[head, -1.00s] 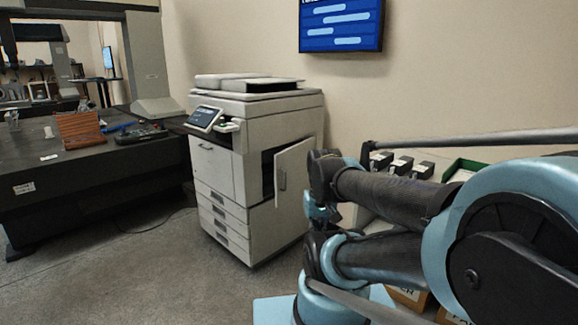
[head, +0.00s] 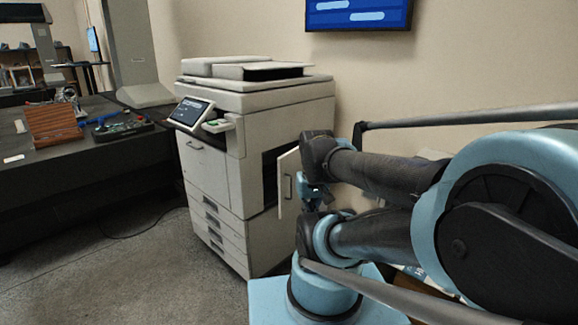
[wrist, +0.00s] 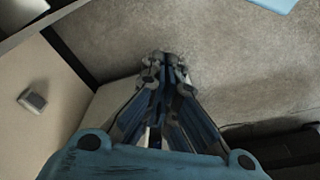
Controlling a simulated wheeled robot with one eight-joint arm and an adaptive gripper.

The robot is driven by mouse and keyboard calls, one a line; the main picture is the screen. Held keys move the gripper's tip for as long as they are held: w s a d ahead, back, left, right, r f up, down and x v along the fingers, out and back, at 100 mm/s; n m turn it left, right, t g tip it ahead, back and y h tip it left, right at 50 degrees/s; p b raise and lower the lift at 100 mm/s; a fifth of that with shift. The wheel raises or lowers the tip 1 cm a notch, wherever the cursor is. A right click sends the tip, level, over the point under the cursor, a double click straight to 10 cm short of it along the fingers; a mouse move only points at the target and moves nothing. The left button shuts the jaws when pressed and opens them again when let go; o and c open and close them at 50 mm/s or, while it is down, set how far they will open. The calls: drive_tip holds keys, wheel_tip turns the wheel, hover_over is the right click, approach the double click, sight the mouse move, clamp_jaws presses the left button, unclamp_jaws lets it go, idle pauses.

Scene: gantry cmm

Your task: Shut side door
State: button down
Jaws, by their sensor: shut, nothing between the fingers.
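The pale side door (head: 285,202) of the printer (head: 250,110) stands ajar in the head view, with a dark opening behind it. Its slim upright handle (head: 288,186) faces out. My gripper (head: 312,206) hangs down just right of the door, partly hidden by my arm; contact cannot be told. In the wrist view my gripper (wrist: 165,58) is shut and empty, pointing at the grey floor. A pale panel with a grey handle (wrist: 33,102) lies to its left, apart from the fingers; it looks like part of the printer or its door.
A dark table (head: 90,155) with a brown block (head: 55,125) stands left of the printer. Grey floor (head: 140,265) is open in front. The wall with a blue screen (head: 358,12) is behind. Things on the right are mostly hidden by my arm.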

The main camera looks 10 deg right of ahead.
drive_tip(key=shift+w+a, duration=0.1)
drive_tip(key=shift+w, duration=0.4)
drive_tip(key=w+r+m, duration=0.6)
drive_tip(key=w+m, duration=0.1)
drive_tip(key=w+d+r+m+y, duration=0.1)
drive_tip(key=w+r+m, duration=0.1)
drive_tip(key=w+m, duration=0.45)
drive_tip(key=w+d+r+m+y, duration=0.1)
drive_tip(key=w+d+m, duration=0.1)
drive_tip(key=w+m, duration=0.5)
drive_tip(key=m, duration=0.6)
approach(289, 176)
wheel_tip(289, 176, down, 5)
drive_tip(key=s+d, duration=0.1)
drive_tip(key=d, duration=0.1)
drive_tip(key=shift+w+a+f, duration=0.15)
drive_tip(key=shift+w+a, duration=0.4)
drive_tip(key=shift+a, duration=0.25)
drive_tip(key=shift+w+a+f, duration=0.15)
drive_tip(key=shift+w+a, duration=0.4)
drive_tip(key=shift+a, duration=0.25)
drive_tip(key=shift+w, duration=0.1)
